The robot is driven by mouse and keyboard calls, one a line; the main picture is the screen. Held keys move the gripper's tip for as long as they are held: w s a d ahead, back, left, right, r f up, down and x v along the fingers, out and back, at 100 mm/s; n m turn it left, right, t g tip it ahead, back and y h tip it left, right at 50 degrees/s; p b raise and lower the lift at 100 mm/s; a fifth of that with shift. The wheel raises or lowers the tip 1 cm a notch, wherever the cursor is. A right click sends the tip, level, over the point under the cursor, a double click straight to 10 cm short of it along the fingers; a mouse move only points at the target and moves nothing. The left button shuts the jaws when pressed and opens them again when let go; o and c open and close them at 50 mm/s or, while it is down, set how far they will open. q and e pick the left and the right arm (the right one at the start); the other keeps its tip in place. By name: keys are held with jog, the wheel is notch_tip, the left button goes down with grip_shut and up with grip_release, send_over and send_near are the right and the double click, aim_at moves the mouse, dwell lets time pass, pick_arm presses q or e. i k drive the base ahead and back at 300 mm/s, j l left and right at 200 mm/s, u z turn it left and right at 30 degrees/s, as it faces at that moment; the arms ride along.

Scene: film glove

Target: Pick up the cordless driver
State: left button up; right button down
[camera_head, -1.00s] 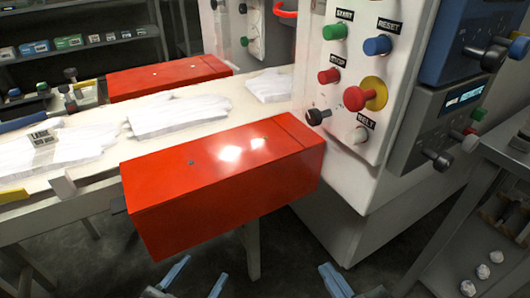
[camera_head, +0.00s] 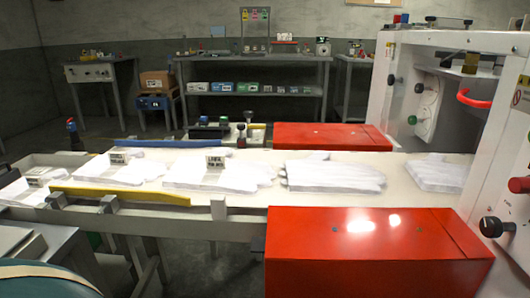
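I cannot make out a cordless driver for certain. A small upright item with a red top and blue body (camera_head: 72,133) stands at the left, beyond the conveyor; it is too small to name. Small tools and parts (camera_head: 190,48) lie on the back workbench (camera_head: 250,59), also too small to tell apart. Neither of my grippers is in the head view now.
A conveyor (camera_head: 262,162) with several white gloves (camera_head: 330,174) runs across the middle into the machine (camera_head: 440,70) at right. Red housings (camera_head: 375,262) and (camera_head: 320,136) flank it. A side table (camera_head: 100,72) stands at the back left. Grey floor shows between.

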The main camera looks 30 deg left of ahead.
aim_at(72, 128)
jog(key=u, duration=2.3)
